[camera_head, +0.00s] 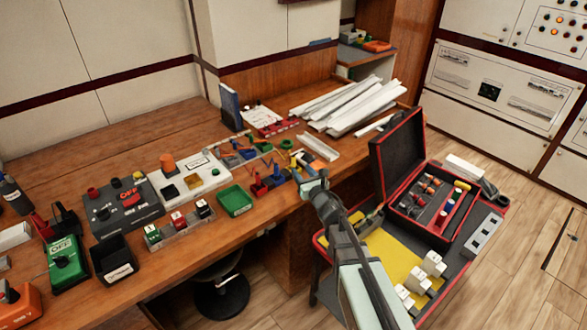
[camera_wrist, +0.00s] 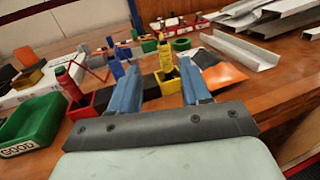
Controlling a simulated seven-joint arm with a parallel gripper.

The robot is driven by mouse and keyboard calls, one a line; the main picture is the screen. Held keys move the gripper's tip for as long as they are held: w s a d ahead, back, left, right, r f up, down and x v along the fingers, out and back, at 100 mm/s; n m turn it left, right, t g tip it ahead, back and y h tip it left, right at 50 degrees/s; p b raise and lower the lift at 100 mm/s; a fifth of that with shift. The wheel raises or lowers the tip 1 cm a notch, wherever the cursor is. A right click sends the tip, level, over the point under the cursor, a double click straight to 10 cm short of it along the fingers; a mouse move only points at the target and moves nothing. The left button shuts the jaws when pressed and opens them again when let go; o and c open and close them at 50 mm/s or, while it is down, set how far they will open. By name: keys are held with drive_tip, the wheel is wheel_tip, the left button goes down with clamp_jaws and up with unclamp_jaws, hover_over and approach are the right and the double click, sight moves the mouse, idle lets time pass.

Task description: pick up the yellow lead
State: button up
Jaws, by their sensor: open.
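The yellow lead (camera_wrist: 165,62) stands upright in the wrist view, with a yellow holder around its lower part. It appears between the two blue fingers of my gripper (camera_wrist: 159,68), a little beyond their tips. The fingers are spread and nothing is clamped between them. In the head view the yellow lead (camera_head: 293,163) is small, close to the tip of my gripper (camera_head: 305,178) at the bench's front edge. My gripper partly hides that area there. Exact depth between fingertips and lead cannot be told.
A blue lead (camera_wrist: 116,66) and a red lead (camera_wrist: 68,83) stand in holders left of the yellow one. A green tray (camera_wrist: 38,122) is at the far left. An orange and black item (camera_wrist: 222,75) lies to the right, before a metal channel (camera_wrist: 240,50).

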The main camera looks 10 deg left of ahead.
sight(295, 158)
drive_tip(key=x, duration=0.4)
drive_tip(key=shift+d+x, duration=0.1)
drive_tip(key=shift+x, duration=1.3)
drive_tip(key=shift+d+x, duration=0.15)
drive_tip(key=shift+x, duration=1.2)
drive_tip(key=shift+w+r, duration=0.1)
drive_tip(key=shift+w, duration=0.05)
clamp_jaws()
